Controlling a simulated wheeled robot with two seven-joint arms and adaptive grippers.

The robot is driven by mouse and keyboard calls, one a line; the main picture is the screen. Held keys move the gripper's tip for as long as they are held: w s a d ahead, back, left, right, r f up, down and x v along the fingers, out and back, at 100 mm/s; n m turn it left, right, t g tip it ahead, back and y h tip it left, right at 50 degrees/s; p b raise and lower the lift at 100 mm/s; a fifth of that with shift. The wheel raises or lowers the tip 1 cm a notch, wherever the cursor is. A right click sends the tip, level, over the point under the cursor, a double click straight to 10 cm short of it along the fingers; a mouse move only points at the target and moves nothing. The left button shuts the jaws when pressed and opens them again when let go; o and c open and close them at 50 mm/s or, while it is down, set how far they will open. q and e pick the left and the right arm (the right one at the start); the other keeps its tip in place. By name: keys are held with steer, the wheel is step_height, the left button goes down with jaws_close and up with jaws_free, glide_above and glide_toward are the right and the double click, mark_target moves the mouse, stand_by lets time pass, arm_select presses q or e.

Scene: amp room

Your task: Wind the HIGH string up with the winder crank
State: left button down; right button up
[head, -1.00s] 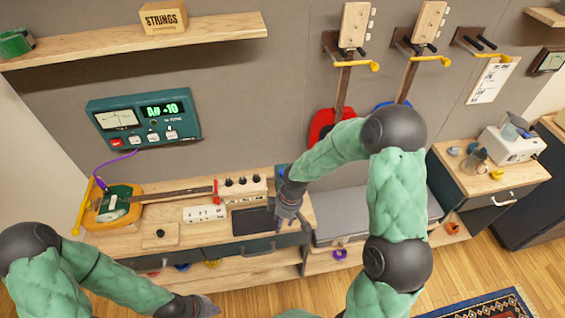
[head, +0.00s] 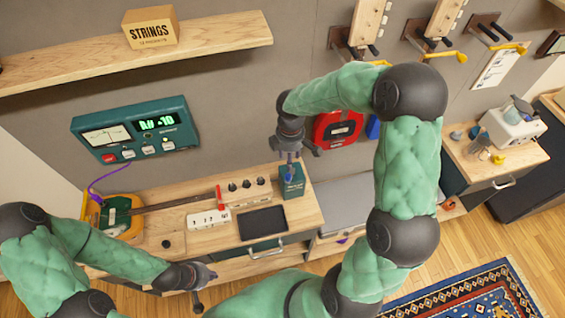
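A stringed instrument lies on the bench, with an orange and green body (head: 124,215) and a dark neck (head: 180,201) running right to a red clamp (head: 219,197). Tuning pegs (head: 247,184) stand on a pale headstock block. The teal tuner (head: 137,130) on the wall has lit green characters, hard to read. I cannot make out the winder crank; a small teal box (head: 293,183) with something blue in it stands at the bench's right end. My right gripper (head: 292,157) looks open just above this box. My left gripper (head: 206,288) is open and empty before the bench front.
A white switch strip (head: 208,218) and a dark tray (head: 263,223) lie on the bench. A shelf (head: 215,37) with a STRINGS box (head: 150,28) is above. Guitars hang on the wall at right. A side cabinet (head: 495,160) and a rug (head: 470,295) are at right.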

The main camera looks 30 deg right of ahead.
mark_target(289, 175)
steer(key=shift+s+f, duration=0.1)
steer(key=shift+f, duration=0.55)
step_height(289, 175, down, 9)
steer(key=shift+f, duration=0.2)
steer(key=shift+s, duration=0.1)
